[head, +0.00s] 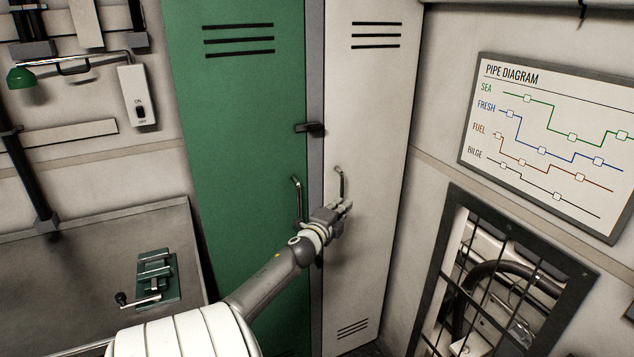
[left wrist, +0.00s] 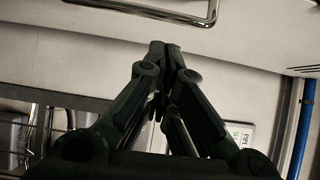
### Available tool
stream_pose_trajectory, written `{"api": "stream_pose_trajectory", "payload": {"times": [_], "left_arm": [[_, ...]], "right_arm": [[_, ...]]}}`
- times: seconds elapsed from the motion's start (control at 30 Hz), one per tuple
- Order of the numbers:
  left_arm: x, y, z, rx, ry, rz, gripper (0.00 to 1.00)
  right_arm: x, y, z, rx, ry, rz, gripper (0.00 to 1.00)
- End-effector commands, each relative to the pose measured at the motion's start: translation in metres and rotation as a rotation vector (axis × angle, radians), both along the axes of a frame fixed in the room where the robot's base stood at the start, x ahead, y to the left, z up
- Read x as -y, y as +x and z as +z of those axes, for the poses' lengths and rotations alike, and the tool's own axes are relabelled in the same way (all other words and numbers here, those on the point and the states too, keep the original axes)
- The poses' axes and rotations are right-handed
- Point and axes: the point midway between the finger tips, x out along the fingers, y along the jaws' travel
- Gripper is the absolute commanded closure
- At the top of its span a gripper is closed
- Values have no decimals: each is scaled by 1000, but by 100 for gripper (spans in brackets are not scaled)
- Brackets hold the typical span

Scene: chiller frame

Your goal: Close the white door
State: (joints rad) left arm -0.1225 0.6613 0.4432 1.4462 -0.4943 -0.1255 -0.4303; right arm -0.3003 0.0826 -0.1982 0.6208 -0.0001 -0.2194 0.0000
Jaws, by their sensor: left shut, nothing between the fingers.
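The white door (head: 365,110) is a tall locker panel with slots at its top and bottom, right of the green door. It looks about flush with its frame; I cannot tell whether a small gap is left. Its handle (head: 341,182) is a thin metal bar near its left edge. My left gripper (head: 347,207) is in front of the white door, just below the handle, with its fingers shut and empty. In the left wrist view the shut fingers (left wrist: 166,48) point at a pale surface, with a metal handle (left wrist: 165,10) beyond them. My right gripper is not in view.
The green door (head: 235,110) has its own handle (head: 297,197). A dark latch (head: 311,128) sits between the doors. A workbench (head: 60,250) with a green vise (head: 157,277) is at left. A barred opening (head: 505,270) and a pipe diagram board (head: 550,140) are at right.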

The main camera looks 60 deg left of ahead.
Motion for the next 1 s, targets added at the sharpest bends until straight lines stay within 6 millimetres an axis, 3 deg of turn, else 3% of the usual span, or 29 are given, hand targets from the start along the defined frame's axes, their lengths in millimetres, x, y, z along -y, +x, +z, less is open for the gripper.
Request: {"api": "stream_pose_trajectory", "payload": {"times": [0.2, 0.5, 0.7, 1.0], "left_arm": [[3, -21, -2, -4, 2, 0, 100], [10, -64, -4, -4, 0, 1, 100], [13, -86, -2, -2, 0, 1, 100], [15, -95, 0, 1, 1, 0, 100]], "right_arm": [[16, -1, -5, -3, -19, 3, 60], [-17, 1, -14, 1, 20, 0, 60], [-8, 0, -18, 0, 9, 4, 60], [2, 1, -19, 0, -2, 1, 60]]}}
